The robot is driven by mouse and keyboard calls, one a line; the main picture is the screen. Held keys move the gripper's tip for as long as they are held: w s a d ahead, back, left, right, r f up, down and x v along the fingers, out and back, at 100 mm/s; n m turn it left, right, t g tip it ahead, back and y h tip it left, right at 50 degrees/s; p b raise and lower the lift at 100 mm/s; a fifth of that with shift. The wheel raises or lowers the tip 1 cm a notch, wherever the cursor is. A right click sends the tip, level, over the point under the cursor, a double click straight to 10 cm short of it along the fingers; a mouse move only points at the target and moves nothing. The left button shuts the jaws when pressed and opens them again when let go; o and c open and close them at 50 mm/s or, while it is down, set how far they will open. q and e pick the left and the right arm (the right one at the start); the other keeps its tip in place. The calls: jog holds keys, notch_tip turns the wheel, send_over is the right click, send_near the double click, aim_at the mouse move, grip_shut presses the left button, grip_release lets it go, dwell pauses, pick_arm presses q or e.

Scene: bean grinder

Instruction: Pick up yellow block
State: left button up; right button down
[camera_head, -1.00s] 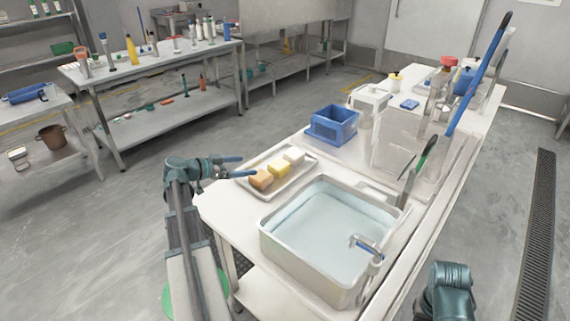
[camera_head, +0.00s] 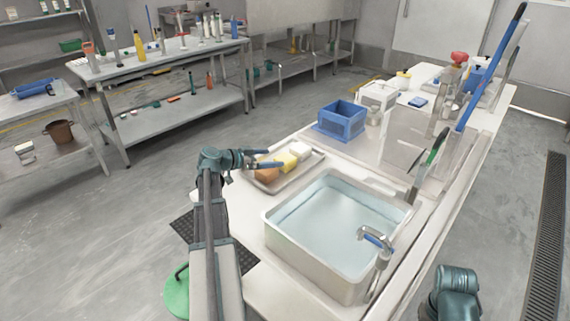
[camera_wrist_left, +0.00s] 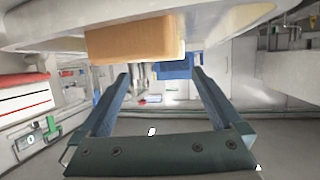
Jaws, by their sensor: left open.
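The yellow block (camera_head: 287,161) sits in the middle of a shallow light tray (camera_head: 315,163) in the head view, between an orange block (camera_head: 266,174) and a white block (camera_head: 300,149). My left gripper (camera_head: 273,159) is open, with its fingers over the tray's left side, by the orange and yellow blocks, partly covering them. In the left wrist view the open blue fingers (camera_wrist_left: 160,76) have no block between them. The orange block (camera_wrist_left: 130,42) shows large above them in that picture; the yellow block cannot be made out clearly there. My right gripper is out of view.
A water-filled sink (camera_head: 283,238) with a faucet (camera_head: 376,245) is in front of the tray. A blue bin (camera_head: 341,122) stands behind it. A green-handled tool (camera_head: 436,147) and a long blue-handled tool (camera_head: 490,70) rise at the right.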

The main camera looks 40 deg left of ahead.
aim_at(284, 158)
pick_arm(q)
jog(key=b+x, duration=0.2)
jog(key=x, duration=0.3)
jog(key=shift+f, duration=0.25)
jog(key=shift+s, duration=0.1)
jog(key=c, duration=1.3)
jog(key=shift+r, duration=0.1)
notch_tip(284, 158, up, 10)
jog(key=p, duration=1)
jog(key=shift+c, duration=0.2)
